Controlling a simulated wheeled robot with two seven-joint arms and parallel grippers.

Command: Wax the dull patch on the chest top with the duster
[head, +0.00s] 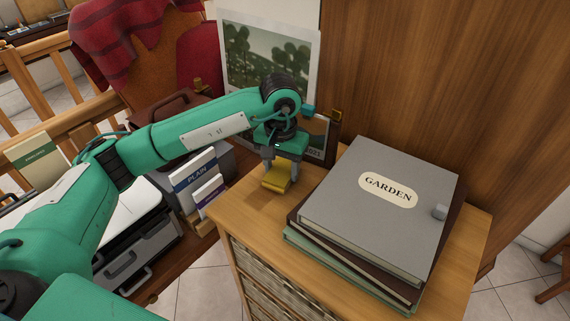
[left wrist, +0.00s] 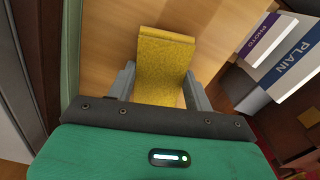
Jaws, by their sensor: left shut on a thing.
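The duster is a yellow block (head: 276,178) at the left end of the wooden chest top (head: 245,203). My left gripper (head: 279,170) is shut on it from above. In the left wrist view the yellow duster (left wrist: 164,62) sits between the two grey fingers, over the light wood. I cannot tell whether its underside touches the top. A slightly darker area shows on the wood around the duster; I cannot make out the dull patch clearly. My right gripper is not in view.
A stack of albums with a grey one marked GARDEN (head: 385,205) covers the chest top's right part. A framed picture (head: 268,62) stands behind. Upright folders marked PLAIN (head: 193,175) stand left of the chest. The front left of the top is bare.

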